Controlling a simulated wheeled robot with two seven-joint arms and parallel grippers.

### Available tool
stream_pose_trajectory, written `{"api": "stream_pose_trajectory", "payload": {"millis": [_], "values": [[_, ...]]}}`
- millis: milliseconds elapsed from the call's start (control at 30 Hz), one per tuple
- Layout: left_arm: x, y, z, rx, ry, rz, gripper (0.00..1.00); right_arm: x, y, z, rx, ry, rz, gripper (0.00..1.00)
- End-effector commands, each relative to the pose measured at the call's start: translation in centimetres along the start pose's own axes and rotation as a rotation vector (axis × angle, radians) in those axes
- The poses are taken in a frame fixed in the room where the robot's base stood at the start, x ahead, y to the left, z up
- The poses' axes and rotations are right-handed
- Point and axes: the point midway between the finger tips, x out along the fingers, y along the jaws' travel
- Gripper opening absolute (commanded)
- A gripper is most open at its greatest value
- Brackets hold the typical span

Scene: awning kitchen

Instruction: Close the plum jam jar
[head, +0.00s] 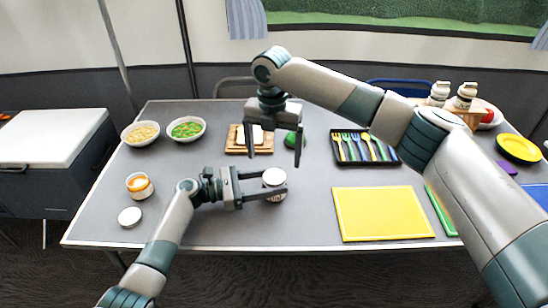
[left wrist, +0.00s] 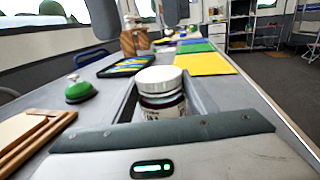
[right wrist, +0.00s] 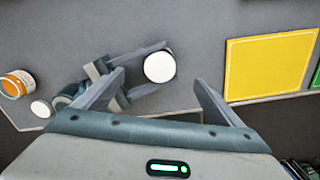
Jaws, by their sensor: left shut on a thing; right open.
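The plum jam jar (head: 274,191) stands upright on the grey table, with dark contents and a label in the left wrist view (left wrist: 163,108). A white lid (head: 274,177) sits on its mouth; it also shows in the left wrist view (left wrist: 158,78) and from above in the right wrist view (right wrist: 159,67). I cannot tell whether the lid is screwed tight. My left gripper (head: 277,186) is shut around the jar's body from the left. My right gripper (head: 274,158) is open and empty, pointing down above the jar, with its fingers apart on either side of the lid in the right wrist view.
An orange jar (head: 139,186) stands at left with a loose white lid (head: 130,217) near it. Two bowls (head: 187,129), a wooden board (head: 236,148), a green bell (head: 291,139) and a cutlery tray (head: 364,150) are behind. A yellow board (head: 380,214) lies at right.

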Motion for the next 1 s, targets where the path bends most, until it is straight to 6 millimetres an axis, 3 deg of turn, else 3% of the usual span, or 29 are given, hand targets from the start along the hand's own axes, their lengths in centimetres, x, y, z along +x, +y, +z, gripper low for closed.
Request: {"api": "stream_pose_trajectory", "payload": {"millis": [500,700,967,1000], "values": [[0.0,0.0,0.1,0.001,-0.001,0.000,0.00,-8.5,0.0,0.1,0.000,-0.001,0.001,0.90],[0.0,0.0,0.1,0.001,-0.001,0.000,0.00,-9.7,0.0,0.0,-0.001,0.001,0.000,0.90],[0.0,0.0,0.1,0.001,-0.001,0.000,0.00,-9.8,0.0,0.0,-0.001,0.001,0.000,0.90],[0.0,0.0,0.1,0.001,-0.001,0.000,0.54,-9.8,0.0,0.0,-0.001,0.001,0.000,0.90]]}}
